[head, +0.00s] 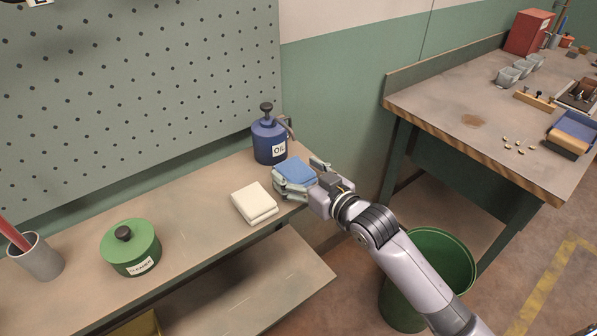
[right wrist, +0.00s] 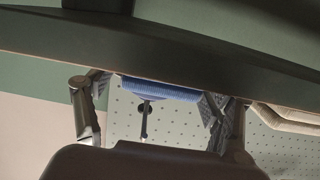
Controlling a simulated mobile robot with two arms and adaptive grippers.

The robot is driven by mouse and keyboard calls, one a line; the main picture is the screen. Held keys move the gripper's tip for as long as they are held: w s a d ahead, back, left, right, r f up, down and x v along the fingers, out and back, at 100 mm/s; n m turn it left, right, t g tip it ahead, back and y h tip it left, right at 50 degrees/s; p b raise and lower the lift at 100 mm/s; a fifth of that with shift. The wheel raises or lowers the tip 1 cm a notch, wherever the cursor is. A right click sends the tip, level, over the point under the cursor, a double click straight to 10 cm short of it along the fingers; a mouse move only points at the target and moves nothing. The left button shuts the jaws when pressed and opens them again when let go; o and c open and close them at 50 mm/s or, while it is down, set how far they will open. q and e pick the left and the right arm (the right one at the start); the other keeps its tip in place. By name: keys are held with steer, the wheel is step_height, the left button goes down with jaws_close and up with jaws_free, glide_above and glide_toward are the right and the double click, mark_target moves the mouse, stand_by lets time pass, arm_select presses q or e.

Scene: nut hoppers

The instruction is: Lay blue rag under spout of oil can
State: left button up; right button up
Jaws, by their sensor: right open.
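The blue rag (head: 296,171) lies folded at the right end of the bench, just right of and in front of the oil can. The blue oil can (head: 265,143) stands upright with an OIL label and a dark knob; its spout side faces right. My right gripper (head: 303,177) is open, with its fingers on either side of the blue rag. In the right wrist view, which looks upside down, the rag (right wrist: 160,88) shows between the open fingers (right wrist: 158,98). Whether the fingers touch it cannot be told. My left gripper is not in view.
A cream folded cloth (head: 254,202) lies left of the blue rag. A green cleaner tin (head: 130,247) and a grey cup (head: 40,262) stand further left. A pegboard (head: 140,90) rises behind. A green bin (head: 442,262) and a second workbench (head: 440,105) are at right.

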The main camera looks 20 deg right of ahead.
steer(key=shift+r, duration=0.1)
steer(key=v, duration=1.2)
steer(key=w+d+f+m+g+h, duration=0.1)
steer(key=d+f+h, duration=0.15)
steer(key=f, duration=0.75)
steer(key=w+d+f+m+g+h, duration=0.15)
steer(key=d+f, duration=0.25)
steer(key=f, duration=0.6)
steer(key=s+d+f+g+h, duration=0.1)
steer(key=s+f, duration=0.2)
steer(key=f, duration=0.5)
steer(key=s+d+f+g, duration=0.2)
steer(key=f, duration=0.6)
steer(key=s+a+f+g, duration=0.2)
steer(key=s+f+g, duration=0.3)
steer(key=s+f, duration=1.25)
steer(key=s+a+f+g, duration=0.2)
steer(key=s+f, duration=0.2)
steer(key=s, duration=0.5)
steer(key=s+a+f+g, duration=0.1)
steer(key=s+f, duration=0.4)
steer(key=s, duration=0.5)
steer(key=shift+a+f+n+g+h, duration=0.2)
steer(key=shift+a+n+g+h, duration=0.2)
steer(key=shift+a, duration=0.4)
